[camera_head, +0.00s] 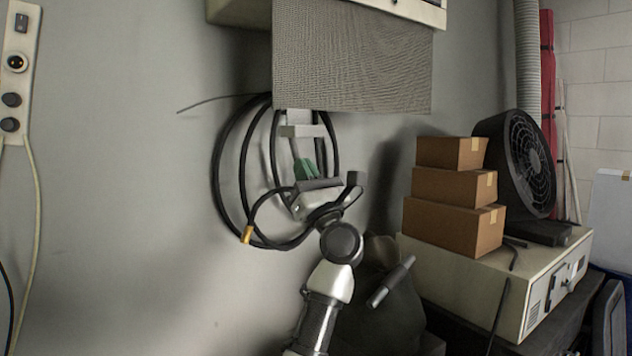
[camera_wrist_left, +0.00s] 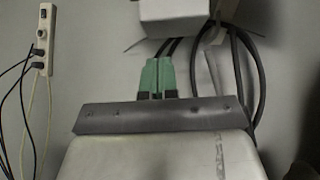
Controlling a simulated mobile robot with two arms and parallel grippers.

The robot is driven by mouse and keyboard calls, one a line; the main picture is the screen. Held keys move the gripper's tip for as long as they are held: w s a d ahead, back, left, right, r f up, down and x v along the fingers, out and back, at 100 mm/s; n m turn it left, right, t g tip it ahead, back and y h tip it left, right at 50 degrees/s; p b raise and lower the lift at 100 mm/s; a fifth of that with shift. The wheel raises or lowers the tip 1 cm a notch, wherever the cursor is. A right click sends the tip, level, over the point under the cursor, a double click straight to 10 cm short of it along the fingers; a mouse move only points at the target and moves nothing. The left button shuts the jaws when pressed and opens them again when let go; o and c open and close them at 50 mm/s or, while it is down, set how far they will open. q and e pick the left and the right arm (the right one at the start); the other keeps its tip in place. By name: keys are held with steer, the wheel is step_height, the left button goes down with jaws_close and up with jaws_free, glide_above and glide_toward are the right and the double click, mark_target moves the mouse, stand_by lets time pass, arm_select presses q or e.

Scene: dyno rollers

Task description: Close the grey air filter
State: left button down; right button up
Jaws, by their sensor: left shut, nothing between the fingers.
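The grey air filter (camera_head: 352,62) is a flat, finely ribbed panel at the top of the head view. It hangs down in front of a cream wall unit (camera_head: 238,12), whose upper part is cut off by the frame. My left gripper (camera_head: 304,168) is below the panel's lower edge, pointing up, with green fingers. In the left wrist view the green fingers (camera_wrist_left: 157,76) are side by side, shut and empty. A pale box-like part (camera_wrist_left: 174,14) shows beyond the fingertips there; I cannot tell what it is. My right gripper is not in view.
A coiled black hose (camera_head: 228,185) hangs on the wall behind my left gripper. At right, stacked cardboard boxes (camera_head: 455,232) and a black fan (camera_head: 522,165) stand on a cream cabinet (camera_head: 460,283). A power strip (camera_head: 18,70) is at far left. The wall between is clear.

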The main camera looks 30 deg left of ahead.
mark_target(302, 131)
arm_select(q)
steer(key=r, duration=0.1)
steer(key=r+p, duration=0.1)
steer(key=r, duration=0.1)
steer(key=shift+d+r, duration=0.25)
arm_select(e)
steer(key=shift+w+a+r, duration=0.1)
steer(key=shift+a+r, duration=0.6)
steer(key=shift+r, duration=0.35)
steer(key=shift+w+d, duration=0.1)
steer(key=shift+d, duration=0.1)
